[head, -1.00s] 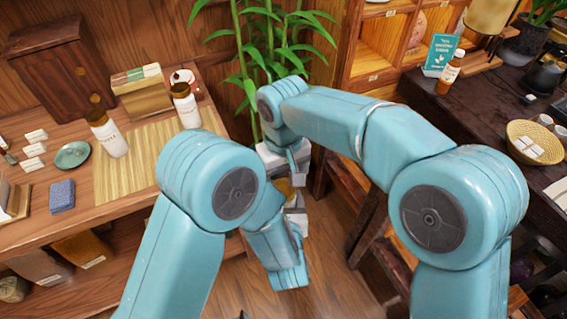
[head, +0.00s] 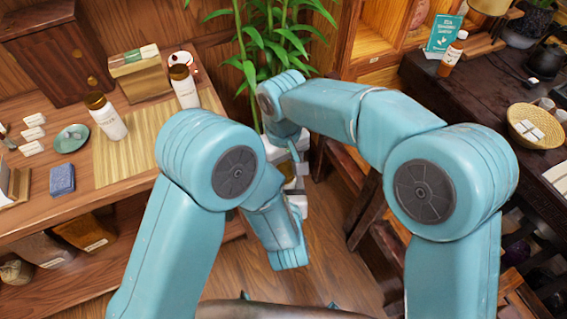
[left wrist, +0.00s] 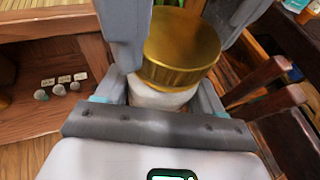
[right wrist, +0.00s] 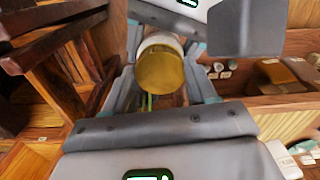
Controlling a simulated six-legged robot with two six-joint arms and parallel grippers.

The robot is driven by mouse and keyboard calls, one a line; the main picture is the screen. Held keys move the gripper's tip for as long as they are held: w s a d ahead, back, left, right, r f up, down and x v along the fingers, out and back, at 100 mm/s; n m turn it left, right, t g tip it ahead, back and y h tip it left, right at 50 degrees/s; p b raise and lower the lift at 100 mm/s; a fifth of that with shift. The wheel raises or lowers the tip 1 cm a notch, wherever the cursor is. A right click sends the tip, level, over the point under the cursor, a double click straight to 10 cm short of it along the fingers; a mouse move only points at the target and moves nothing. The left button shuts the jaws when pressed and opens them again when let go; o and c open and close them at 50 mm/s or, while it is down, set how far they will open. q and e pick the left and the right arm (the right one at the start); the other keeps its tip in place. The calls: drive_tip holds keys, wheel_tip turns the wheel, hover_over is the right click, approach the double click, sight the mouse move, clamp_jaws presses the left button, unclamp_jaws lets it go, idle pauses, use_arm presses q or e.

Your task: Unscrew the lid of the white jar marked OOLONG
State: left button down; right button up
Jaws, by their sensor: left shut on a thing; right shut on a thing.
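A white jar (left wrist: 163,97) with a gold lid (left wrist: 180,48) is held between my two grippers. The lid also shows in the right wrist view (right wrist: 160,70). My left gripper (left wrist: 160,92) is shut on the white body, below the lid. My right gripper (right wrist: 160,82) has its fingers on either side of the lid and is shut on it. Lid and body appear to touch. In the head view the right gripper (head: 288,165) is above the left gripper (head: 297,203), and my arms hide most of the jar. No marking on the jar can be read.
A green plant (head: 268,50) is behind my grippers. A dark table (head: 455,110) with a basket (head: 525,135) stands right.

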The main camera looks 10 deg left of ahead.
drive_tip(key=n, duration=0.5)
drive_tip(key=shift+r, duration=0.25)
idle(0.3)
drive_tip(key=shift+r, duration=0.9)
drive_tip(key=shift+r, duration=2)
